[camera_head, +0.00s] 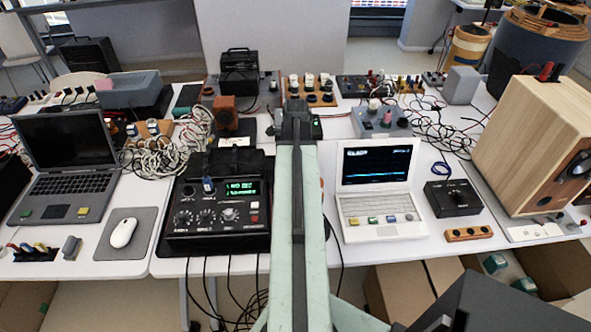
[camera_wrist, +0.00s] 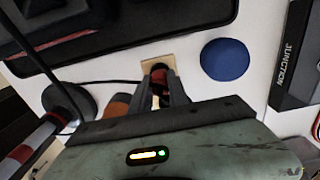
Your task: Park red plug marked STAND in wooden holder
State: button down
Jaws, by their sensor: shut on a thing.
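In the wrist view my gripper (camera_wrist: 164,92) is shut on a dark red plug (camera_wrist: 159,75), which shows between the fingers. I cannot read any STAND marking on it. A small beige, wood-coloured square (camera_wrist: 158,62) lies just beyond the fingertips; I cannot tell whether the plug touches it. In the head view my gripper (camera_head: 297,112) is over the back part of the table, and the arm hides what it holds. A wooden block with several holes (camera_head: 468,233), perhaps the holder, lies at the front right of the table, well away from my gripper.
A blue disc (camera_wrist: 225,60) and a box marked JUNCTION (camera_wrist: 295,60) are right of my gripper in the wrist view. A black instrument (camera_head: 217,208), a white laptop (camera_head: 378,190) and a wooden speaker (camera_head: 540,140) stand on the table. Loose cables lie behind them.

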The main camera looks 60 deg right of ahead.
jog(key=c, duration=1.2)
grip_release()
notch_tip(320, 180, up, 8)
jog(key=p, duration=0.8)
jog(key=shift+f, duration=0.1)
